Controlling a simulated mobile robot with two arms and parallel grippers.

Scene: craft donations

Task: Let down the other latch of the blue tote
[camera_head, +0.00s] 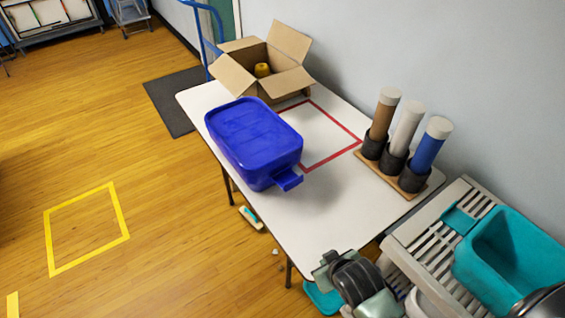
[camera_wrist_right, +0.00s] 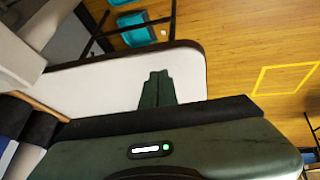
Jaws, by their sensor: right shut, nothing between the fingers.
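The blue tote (camera_head: 253,135) stands on the white table with its blue lid on. One blue latch (camera_head: 288,180) sticks out from the tote's near right end, flared outward. The tote's far end is turned away, so a latch there is hidden. My right gripper (camera_head: 328,266) is over the table's near end, well apart from the tote. In the right wrist view its fingers (camera_wrist_right: 158,76) are together with nothing between them, and the tote is not seen there. My left gripper is not in view.
An open cardboard box (camera_head: 262,70) holding a yellow item stands behind the tote. A red tape outline (camera_head: 352,134) is partly covered by the tote. Brown, white and blue tubes (camera_head: 428,146) stand in dark holders along the wall. A teal bin (camera_head: 500,255) sits on a slatted rack at right.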

